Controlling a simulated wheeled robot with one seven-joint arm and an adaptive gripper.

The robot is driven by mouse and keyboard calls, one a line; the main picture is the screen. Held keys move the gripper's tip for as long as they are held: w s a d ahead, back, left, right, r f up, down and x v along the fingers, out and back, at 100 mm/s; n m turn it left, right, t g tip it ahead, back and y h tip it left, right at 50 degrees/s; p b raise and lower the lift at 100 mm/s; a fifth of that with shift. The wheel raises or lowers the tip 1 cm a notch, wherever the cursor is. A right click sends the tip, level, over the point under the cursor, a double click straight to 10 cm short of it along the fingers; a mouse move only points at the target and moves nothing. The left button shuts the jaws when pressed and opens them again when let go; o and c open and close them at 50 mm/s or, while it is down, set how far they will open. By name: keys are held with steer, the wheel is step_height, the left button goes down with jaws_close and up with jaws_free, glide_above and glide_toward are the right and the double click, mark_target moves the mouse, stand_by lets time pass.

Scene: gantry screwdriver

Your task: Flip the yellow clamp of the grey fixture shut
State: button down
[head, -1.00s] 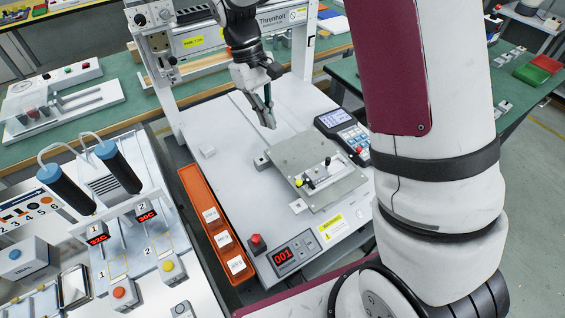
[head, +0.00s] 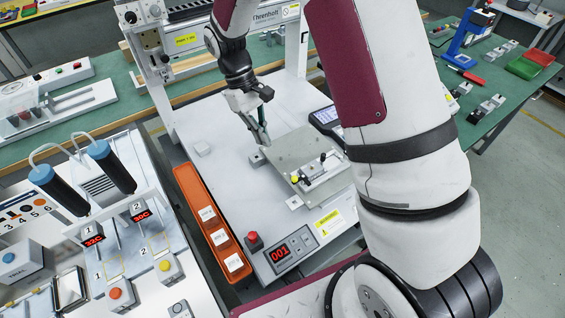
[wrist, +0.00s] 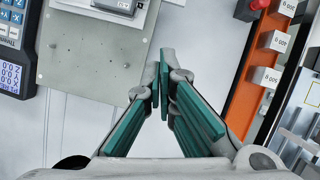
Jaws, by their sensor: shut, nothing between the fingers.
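The grey fixture (head: 318,175) sits on a grey-beige plate (head: 290,154) on the white machine bed. A yellow clamp tip (head: 295,179) shows at its left end, with a small black knob above its far side. In the wrist view only part of the fixture (wrist: 118,6) shows at the top edge, and the yellow clamp cannot be made out there. My gripper (head: 264,142) is shut and empty, pointing down above the bed at the plate's far left corner, apart from the fixture. Its green finger pads (wrist: 163,85) meet in the wrist view.
An orange tray (head: 205,205) with white labelled boxes runs along the bed's left side. A red button (head: 254,241) and red display (head: 281,252) are at the front. A keypad panel (head: 325,117) stands behind the plate, partly hidden by my arm.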

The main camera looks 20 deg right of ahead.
steer(key=s+d+f+p, duration=0.1)
steer(key=s+d+f, duration=0.2)
steer(key=s+f, duration=0.2)
steer(key=shift+s+f, duration=0.4)
steer(key=shift+f, duration=0.15)
